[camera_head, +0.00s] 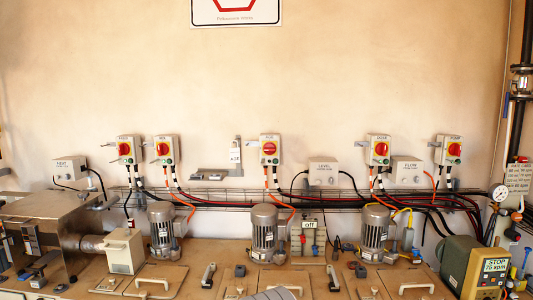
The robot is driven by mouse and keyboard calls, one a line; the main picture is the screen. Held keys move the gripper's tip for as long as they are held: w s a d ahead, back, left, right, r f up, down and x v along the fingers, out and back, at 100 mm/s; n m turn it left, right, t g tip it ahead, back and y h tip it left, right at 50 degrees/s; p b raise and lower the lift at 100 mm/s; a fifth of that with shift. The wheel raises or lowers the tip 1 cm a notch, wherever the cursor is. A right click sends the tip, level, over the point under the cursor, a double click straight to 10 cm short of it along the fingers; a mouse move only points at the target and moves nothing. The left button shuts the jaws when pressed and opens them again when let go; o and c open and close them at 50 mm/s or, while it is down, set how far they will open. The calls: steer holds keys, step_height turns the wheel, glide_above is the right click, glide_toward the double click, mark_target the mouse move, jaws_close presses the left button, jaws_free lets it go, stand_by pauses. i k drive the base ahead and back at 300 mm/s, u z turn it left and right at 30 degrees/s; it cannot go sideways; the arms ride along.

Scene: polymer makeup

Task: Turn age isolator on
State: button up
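The knob positions are also unclear. My gripper is not in view.
Cables and a wire tray (235,190) run below the isolators. Grey motors (264,232) stand on the brown deck in front of the wall. A steel tank (45,220) is at left, a green pump unit (470,265) at right.

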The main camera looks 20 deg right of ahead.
mark_target(269, 148)
steer(key=i, duration=1)
steer(key=z, duration=0.05)
